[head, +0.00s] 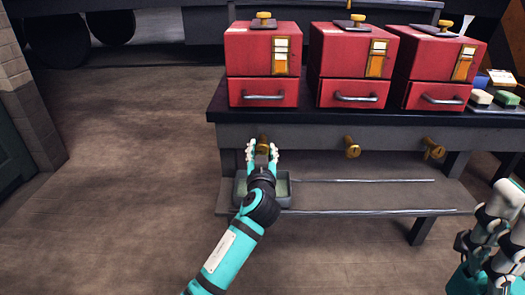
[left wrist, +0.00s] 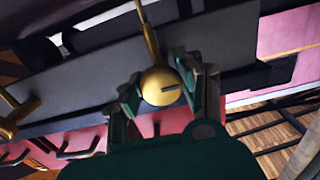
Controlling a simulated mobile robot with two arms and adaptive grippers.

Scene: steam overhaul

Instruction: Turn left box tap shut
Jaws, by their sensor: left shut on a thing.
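The left box tap (head: 263,143) is a brass tap on the bench front, below the left red box (head: 262,57). My left gripper (head: 262,153) reaches up to it from below and is shut on it, with a finger on either side. The fingers partly hide the tap in the head view. Parts of my right arm show at the lower right, where the gripper's opening is unclear.
Two more brass taps, the middle one (head: 352,147) and the right one (head: 433,149), stick out under the other red boxes. A tray (head: 240,190) sits on the low shelf (head: 365,197) under my left gripper. Open floor lies to the left.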

